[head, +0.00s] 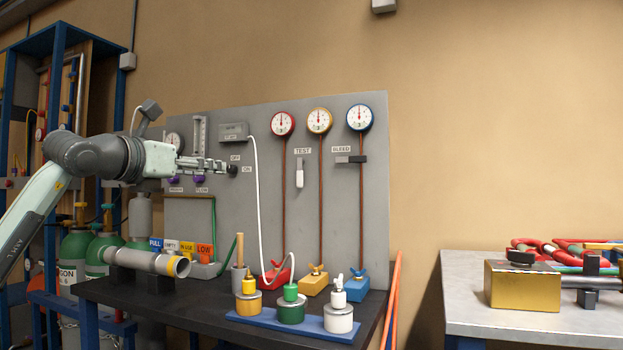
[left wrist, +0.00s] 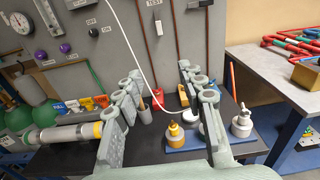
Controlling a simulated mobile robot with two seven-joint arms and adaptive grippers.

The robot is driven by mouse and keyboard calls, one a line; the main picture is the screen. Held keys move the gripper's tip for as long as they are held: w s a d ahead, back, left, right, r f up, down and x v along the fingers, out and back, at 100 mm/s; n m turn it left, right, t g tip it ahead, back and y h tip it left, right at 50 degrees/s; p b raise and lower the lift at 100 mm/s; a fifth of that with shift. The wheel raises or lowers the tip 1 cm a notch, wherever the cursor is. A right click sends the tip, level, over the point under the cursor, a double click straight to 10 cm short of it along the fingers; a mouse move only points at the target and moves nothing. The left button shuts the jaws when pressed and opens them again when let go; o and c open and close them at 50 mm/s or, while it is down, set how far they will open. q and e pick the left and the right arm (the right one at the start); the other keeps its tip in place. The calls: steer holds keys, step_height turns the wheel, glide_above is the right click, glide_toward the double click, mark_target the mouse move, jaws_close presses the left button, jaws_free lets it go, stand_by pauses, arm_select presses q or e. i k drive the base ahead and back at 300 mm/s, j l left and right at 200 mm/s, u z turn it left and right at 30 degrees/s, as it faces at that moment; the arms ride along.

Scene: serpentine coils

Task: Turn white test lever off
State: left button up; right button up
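The white test lever (head: 299,173) hangs vertically below the TEST label on the grey panel. It shows in the left wrist view too (left wrist: 158,27), near the top edge. My left gripper (head: 222,166) is in front of the panel, left of the lever and apart from it. In the head view its tips overlap the area by the black ON/OFF knob (head: 232,169); I cannot tell the depth gap. In the left wrist view its fingers (left wrist: 160,74) are spread wide with nothing between them. My right gripper is in neither view.
The black bleed lever (head: 351,159) lies horizontal right of the test lever. A white hose (head: 257,200) loops down from the grey box. Bottles stand on a blue tray (head: 265,322) on the dark bench (head: 190,305). A second table (head: 520,320) stands right.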

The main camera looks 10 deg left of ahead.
mark_target(299, 173)
steer(key=i+l, duration=0.1)
steer(key=i, duration=0.5)
steer(key=i+l, duration=0.15)
steer(key=i, duration=0.45)
